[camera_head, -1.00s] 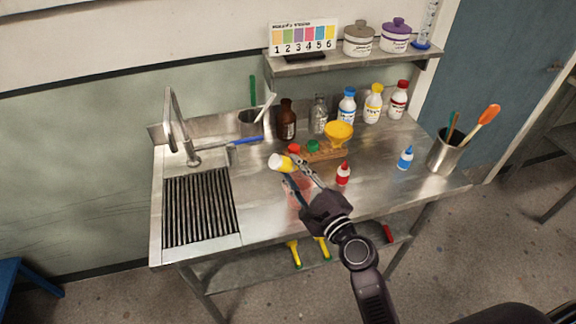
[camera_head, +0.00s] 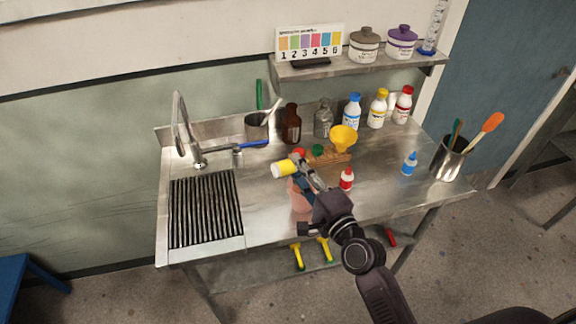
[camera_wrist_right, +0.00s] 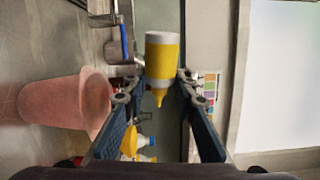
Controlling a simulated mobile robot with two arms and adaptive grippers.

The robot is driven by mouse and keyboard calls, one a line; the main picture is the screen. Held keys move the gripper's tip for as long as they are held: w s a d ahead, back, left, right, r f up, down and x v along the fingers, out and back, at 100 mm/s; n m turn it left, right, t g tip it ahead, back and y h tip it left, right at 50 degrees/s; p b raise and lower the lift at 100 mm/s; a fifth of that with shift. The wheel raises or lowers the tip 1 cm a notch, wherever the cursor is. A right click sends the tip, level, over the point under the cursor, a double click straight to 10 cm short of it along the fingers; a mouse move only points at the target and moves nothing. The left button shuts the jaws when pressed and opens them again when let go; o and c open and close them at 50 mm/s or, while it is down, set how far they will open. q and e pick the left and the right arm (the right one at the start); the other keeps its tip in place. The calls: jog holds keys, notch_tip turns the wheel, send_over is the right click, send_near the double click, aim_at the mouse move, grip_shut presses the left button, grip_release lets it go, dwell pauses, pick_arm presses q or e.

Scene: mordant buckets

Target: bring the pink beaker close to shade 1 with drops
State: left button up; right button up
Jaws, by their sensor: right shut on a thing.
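My right gripper (camera_head: 300,172) is shut on a yellow and white dropper bottle (camera_head: 283,169). In the right wrist view the bottle (camera_wrist_right: 162,62) sits between the fingertips, its yellow nozzle pointing toward the palm. In the head view the bottle lies roughly on its side. The pink beaker (camera_head: 301,200) stands on the steel counter below the gripper, partly hidden by it. In the right wrist view the beaker (camera_wrist_right: 62,102) is at the left, apart from the bottle. The shade card (camera_head: 310,43) stands on the shelf, shade 1 at its left end. My left gripper is out of view.
A red dropper bottle (camera_head: 347,179) and a blue one (camera_head: 409,163) stand right of the beaker. A wooden rack (camera_head: 334,160) and yellow funnel (camera_head: 343,137) are behind. The sink grate (camera_head: 205,210) is left. A tool cup (camera_head: 449,158) stands right.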

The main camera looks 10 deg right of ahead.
notch_tip(320, 180, up, 5)
jog(key=n+p, duration=0.5)
jog(key=n, duration=0.2)
jog(key=shift+a+f, duration=0.1)
jog(key=shift+n, duration=0.9)
jog(key=n, duration=0.1)
jog(key=r+n, duration=0.1)
jog(key=n, duration=0.3)
jog(key=shift+r, duration=0.4)
jog(key=n, duration=0.2)
jog(key=r+n, duration=0.1)
jog(key=n, duration=0.1)
jog(key=shift+r, duration=0.15)
